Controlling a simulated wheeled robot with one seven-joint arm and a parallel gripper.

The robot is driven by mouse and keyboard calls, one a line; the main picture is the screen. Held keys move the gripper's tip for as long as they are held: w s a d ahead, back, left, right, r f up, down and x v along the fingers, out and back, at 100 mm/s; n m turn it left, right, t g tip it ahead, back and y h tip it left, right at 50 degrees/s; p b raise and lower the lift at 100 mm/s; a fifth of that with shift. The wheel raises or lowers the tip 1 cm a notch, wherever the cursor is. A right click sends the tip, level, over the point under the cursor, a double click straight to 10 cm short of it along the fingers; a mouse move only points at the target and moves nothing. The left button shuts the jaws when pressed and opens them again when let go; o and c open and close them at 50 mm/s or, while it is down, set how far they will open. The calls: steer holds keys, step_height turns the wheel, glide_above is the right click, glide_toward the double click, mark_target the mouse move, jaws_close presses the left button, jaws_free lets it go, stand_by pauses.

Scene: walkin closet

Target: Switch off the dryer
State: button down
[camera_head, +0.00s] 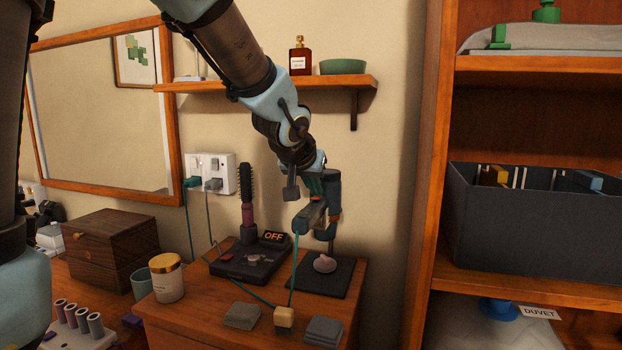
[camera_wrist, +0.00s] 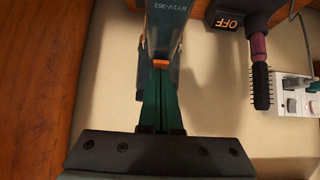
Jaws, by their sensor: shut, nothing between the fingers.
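My gripper (camera_head: 316,183) is close beside the handle. In the wrist view its teal fingers (camera_wrist: 159,82) are shut and empty, with their tips very near the orange part. I cannot tell whether they touch it, or which position it is in.
A hot brush (camera_head: 247,195) stands in a dock whose display (camera_head: 273,236) reads OFF. Wall sockets (camera_head: 210,173) hold a teal and a grey plug. A wooden shelf (camera_head: 300,84) is above, near my arm.

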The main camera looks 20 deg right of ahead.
steer(key=shift+s, duration=0.15)
steer(key=shift+w+d+r+p, duration=0.3)
steer(key=shift+w+p, duration=0.1)
steer(key=shift+w, duration=0.05)
steer(key=shift+w+d, duration=0.2)
steer(key=shift+r, duration=0.1)
